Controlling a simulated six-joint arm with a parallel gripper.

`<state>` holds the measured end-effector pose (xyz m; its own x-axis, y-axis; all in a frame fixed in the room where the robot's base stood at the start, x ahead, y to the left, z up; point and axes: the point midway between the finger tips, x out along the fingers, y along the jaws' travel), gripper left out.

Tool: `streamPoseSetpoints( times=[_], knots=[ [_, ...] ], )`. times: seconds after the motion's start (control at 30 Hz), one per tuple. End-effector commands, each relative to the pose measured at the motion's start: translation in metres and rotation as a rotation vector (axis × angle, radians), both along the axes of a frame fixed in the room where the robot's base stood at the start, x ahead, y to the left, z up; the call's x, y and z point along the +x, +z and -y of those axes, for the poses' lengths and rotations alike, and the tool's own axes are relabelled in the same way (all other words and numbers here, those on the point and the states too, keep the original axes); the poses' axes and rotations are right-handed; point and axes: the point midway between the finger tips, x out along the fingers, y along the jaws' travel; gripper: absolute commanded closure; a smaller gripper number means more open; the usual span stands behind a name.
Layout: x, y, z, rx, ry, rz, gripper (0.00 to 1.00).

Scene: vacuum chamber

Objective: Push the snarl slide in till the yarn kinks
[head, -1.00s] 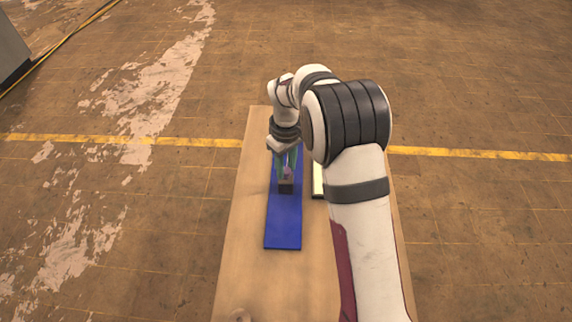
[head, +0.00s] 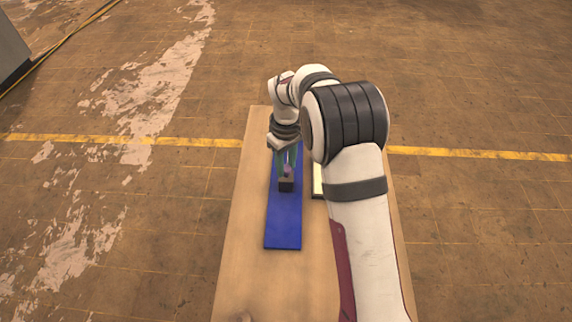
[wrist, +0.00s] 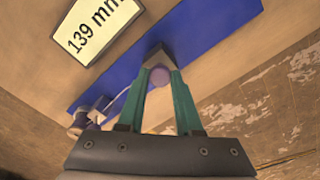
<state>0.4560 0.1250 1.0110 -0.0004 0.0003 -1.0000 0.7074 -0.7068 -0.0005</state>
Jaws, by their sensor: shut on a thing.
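My gripper (head: 287,163) is shut on a purple knob (wrist: 159,76), its two green fingers on either side of it. The knob is on the dark block-shaped slide (head: 286,186), which sits on a long blue base (head: 283,228). The base also shows in the wrist view (wrist: 210,30). A thin pale yarn (wrist: 122,98) runs from near the slide to a small purple-and-grey post (wrist: 84,122) at the base's other end. The yarn's far end is partly hidden by my fingers. In the head view, my arm and gripper hide that end.
A display (wrist: 96,30) beside the base reads "139 mm", its right edge cut off; part of it shows in the head view (head: 318,180). Everything stands on a narrow wooden table (head: 240,220). Its front part is mostly clear.

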Motion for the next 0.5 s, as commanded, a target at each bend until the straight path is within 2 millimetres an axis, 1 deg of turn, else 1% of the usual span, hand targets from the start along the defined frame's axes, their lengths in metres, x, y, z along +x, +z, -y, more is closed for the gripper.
streamPoseSetpoints(
  times=[0.03,0.1,0.27,0.3,0.37,0.4,0.47,0.5],
  knots=[
    [0.0057,0.0003,-0.0010,0.002,-0.002,0.002,1.00],
    [0.0095,0.0006,-0.0010,0.002,-0.001,0.002,1.00],
    [0.0090,0.0008,-0.0009,0.002,0.000,0.002,1.00],
    [0.0090,0.0008,-0.0009,0.002,0.000,0.002,0.64],
    [0.0090,0.0008,-0.0008,0.001,0.000,0.001,0.54],
    [0.0089,0.0007,-0.0007,0.001,0.000,0.001,0.46],
    [0.0088,0.0006,-0.0005,0.001,0.000,0.001,0.36],
    [0.0088,0.0005,-0.0004,0.001,0.000,0.001,0.36]
  ],
)
